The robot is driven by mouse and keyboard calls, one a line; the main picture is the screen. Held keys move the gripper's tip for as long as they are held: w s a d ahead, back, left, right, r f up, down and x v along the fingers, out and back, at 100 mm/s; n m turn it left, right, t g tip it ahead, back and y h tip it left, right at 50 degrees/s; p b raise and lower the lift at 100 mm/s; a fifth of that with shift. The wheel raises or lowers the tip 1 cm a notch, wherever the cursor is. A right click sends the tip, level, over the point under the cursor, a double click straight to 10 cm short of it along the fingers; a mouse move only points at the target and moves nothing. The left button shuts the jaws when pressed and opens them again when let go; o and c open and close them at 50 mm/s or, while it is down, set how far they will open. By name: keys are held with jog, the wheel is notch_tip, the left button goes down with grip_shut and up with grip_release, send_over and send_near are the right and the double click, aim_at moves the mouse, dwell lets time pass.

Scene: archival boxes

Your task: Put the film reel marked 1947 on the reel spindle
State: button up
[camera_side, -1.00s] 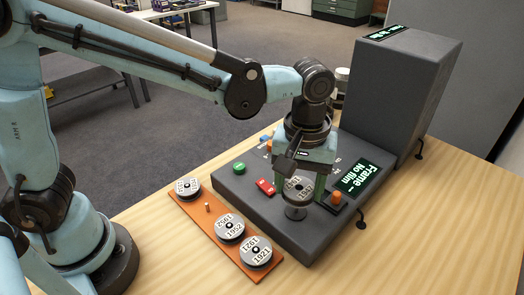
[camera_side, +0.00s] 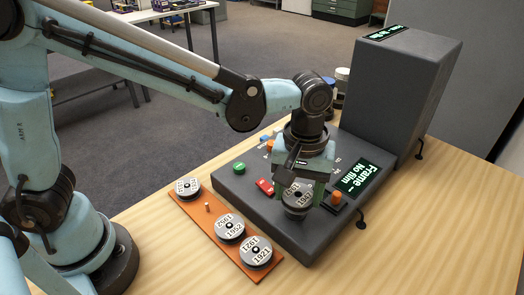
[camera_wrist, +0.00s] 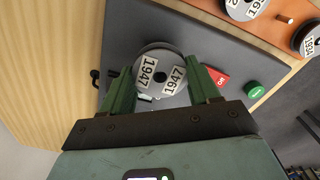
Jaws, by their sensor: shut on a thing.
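The film reel marked 1947 (camera_side: 298,198) is a grey disc with two white labels, low over the front end of the dark grey machine. My gripper (camera_side: 298,188) points down and is shut on it, one green finger on each side. In the wrist view, the reel (camera_wrist: 161,58) sits flat between the fingers of my gripper (camera_wrist: 161,74), its dark centre in sight. The reel spindle is hidden beneath the reel. I cannot tell whether the reel rests on it or hangs just above.
The dark grey machine (camera_side: 318,232) has a green button (camera_side: 239,168), a red switch (camera_side: 265,186), an orange knob (camera_side: 336,198) and a screen (camera_side: 365,178) reading "No film". An orange board (camera_side: 194,207) holds reels marked 1952 (camera_side: 229,227) and 1921 (camera_side: 256,251), another reel (camera_side: 188,186) and a bare peg (camera_side: 207,206).

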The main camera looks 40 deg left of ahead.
jog(key=shift+f, duration=0.15)
jog(key=shift+f, duration=0.65)
jog(key=shift+f, duration=0.1)
jog(key=shift+f, duration=0.25)
dwell(0.7)
jog(key=o, duration=1.2)
jog(key=shift+c, duration=0.2)
jog(key=shift+r, duration=3.5)
